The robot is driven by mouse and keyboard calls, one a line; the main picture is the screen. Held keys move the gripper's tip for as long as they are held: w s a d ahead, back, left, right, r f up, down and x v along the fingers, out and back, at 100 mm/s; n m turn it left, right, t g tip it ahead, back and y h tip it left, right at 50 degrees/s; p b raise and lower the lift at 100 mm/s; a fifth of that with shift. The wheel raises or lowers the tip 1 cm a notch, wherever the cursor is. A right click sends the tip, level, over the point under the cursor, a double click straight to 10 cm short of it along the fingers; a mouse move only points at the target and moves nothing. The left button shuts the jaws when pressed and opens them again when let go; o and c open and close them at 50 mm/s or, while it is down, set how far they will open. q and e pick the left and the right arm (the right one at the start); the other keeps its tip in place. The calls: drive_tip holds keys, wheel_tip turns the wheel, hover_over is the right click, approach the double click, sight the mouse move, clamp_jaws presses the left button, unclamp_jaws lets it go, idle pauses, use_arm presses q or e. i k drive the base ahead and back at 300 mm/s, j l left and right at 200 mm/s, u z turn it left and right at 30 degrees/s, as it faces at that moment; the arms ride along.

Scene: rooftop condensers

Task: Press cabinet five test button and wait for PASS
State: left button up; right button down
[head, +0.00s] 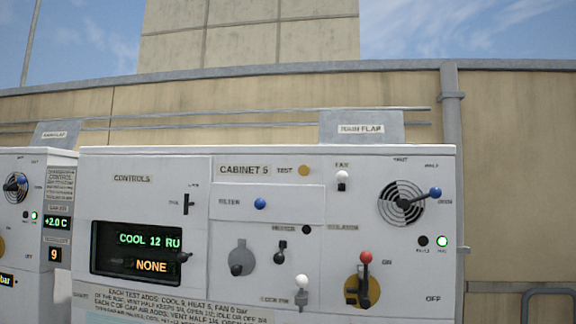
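Cabinet 5 (330,232) is a white cabinet facing me, with a "CABINET 5" label at its upper middle. Its test button (304,171) is a small round amber button right of the word "TEST". The display (140,252) at left reads "COOL 12 RU", cut off at the right, in green and "NONE" in orange. A green lamp (442,241) at right is lit beside a dark lamp (423,241); their small labels are hard to read. No "PASS" is readable on the display. Neither of my grippers is in view.
The isolator (365,290) has a red-knobbed lever on a yellow plate. A blue-knobbed vent lever (435,193), a white fan knob (342,175) and a blue filter knob (260,204) are nearby. Another cabinet (30,230) stands at left. A wall and pipes run behind.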

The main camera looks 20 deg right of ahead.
sight(304, 170)
drive_tip(key=i+j+z, duration=0.3)
drive_tip(key=j, duration=0.35)
drive_tip(key=i+j+z, duration=0.15)
drive_tip(key=j, duration=0.2)
drive_tip(key=i+j+z, duration=0.15)
drive_tip(key=j, duration=0.25)
